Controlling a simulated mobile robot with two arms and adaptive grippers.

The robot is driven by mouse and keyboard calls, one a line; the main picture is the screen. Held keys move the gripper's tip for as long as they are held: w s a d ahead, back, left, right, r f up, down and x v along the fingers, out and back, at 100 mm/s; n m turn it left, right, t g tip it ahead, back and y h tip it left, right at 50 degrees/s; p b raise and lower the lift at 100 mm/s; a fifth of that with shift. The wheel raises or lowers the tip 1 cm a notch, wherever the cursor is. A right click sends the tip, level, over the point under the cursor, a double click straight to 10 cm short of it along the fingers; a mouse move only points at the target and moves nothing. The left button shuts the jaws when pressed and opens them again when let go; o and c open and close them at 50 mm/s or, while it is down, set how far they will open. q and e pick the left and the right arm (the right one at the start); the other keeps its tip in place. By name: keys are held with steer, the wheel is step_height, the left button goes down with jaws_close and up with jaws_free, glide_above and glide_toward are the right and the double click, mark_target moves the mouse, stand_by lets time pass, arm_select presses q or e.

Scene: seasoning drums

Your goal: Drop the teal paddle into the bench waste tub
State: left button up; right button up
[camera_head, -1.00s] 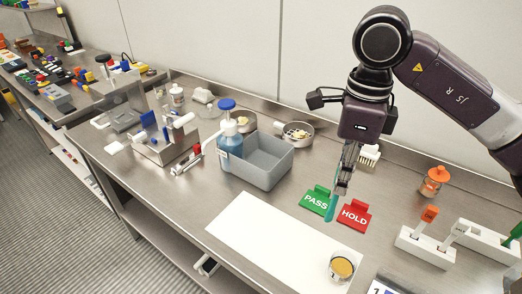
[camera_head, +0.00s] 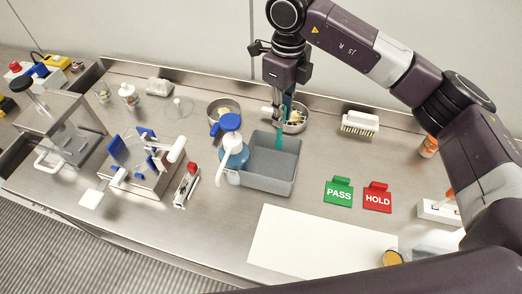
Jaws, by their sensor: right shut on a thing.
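The teal paddle (camera_head: 281,128) hangs upright from my right gripper (camera_head: 279,108), which is shut on it. The paddle is over the back right part of the grey tub (camera_head: 267,184); I cannot tell how far its lower end is above the tub floor. The tub is an open rectangular bin on the steel bench, and its visible inside looks empty. My left gripper is not in view; a dark arm link of mine crosses the bottom right.
A blue pump bottle (camera_head: 232,157) stands against the tub's left side. Metal bowls (camera_head: 295,125) stand behind it. Green PASS (camera_head: 338,192) and red HOLD (camera_head: 377,198) signs stand to the right. A white sheet (camera_head: 310,246) lies in front. A brush (camera_head: 360,123) lies at the back.

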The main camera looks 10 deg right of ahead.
mark_target(280, 140)
steer(key=shift+w+a, duration=0.1)
steer(key=shift+w, duration=0.05)
steer(key=shift+f, duration=0.2)
steer(key=shift+f+b, duration=0.35)
steer(key=shift+f, duration=0.25)
step_height(280, 140, down, 3)
steer(key=shift+b, duration=0.6)
steer(key=shift+f, duration=0.65)
steer(key=o, duration=0.9)
